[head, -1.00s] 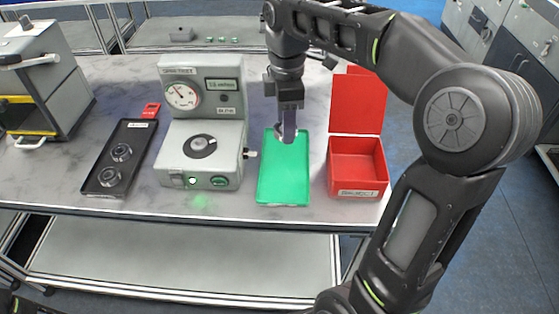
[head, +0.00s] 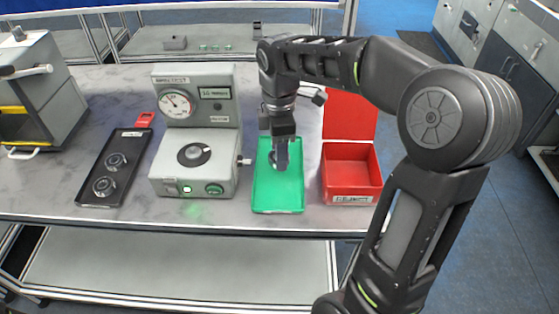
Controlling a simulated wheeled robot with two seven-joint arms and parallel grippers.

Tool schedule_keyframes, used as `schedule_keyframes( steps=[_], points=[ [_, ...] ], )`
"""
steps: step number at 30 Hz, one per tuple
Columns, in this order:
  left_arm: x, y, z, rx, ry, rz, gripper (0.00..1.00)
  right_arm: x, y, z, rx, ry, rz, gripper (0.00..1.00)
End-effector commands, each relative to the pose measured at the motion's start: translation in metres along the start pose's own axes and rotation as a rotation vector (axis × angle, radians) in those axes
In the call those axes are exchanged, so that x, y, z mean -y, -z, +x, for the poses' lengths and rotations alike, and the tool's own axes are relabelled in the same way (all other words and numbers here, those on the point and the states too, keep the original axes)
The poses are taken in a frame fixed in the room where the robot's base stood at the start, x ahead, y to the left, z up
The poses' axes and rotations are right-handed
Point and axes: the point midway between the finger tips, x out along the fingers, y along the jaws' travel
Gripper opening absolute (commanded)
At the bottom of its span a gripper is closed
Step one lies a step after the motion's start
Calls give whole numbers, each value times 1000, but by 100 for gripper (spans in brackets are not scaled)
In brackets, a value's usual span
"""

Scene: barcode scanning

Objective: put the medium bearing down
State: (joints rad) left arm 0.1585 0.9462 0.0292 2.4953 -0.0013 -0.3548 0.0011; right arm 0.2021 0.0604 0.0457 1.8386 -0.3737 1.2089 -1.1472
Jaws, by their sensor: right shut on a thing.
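My right gripper (head: 281,165) points down over the green tray (head: 278,198). It is shut on the medium bearing (head: 273,158), a dark ring that shows only partly at the left of the fingers. The bearing is over the far half of the tray. I cannot tell whether it touches the tray floor. The near half of the green tray is empty. My left gripper is not in view.
A red open-lidded box (head: 348,176) stands just right of the green tray. A grey test device (head: 195,172) with a dial and a lit green lamp stands to its left. Farther left, a black tray (head: 124,142) holds two bearings. The table's front edge is close.

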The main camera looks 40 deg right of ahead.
Motion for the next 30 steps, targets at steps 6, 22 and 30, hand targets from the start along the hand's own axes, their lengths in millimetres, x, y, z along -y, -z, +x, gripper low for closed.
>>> schedule_keyframes(
  steps=[6, 22, 30],
  points=[
    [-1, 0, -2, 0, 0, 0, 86, 1, 0, 28, 1, 4, 1, 0],
    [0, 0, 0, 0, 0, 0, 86, 0, 0, 39, 0, 1, 0, 50],
    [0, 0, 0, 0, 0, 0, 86, 0, 0, 38, 0, 1, 0, 68]
  ],
)
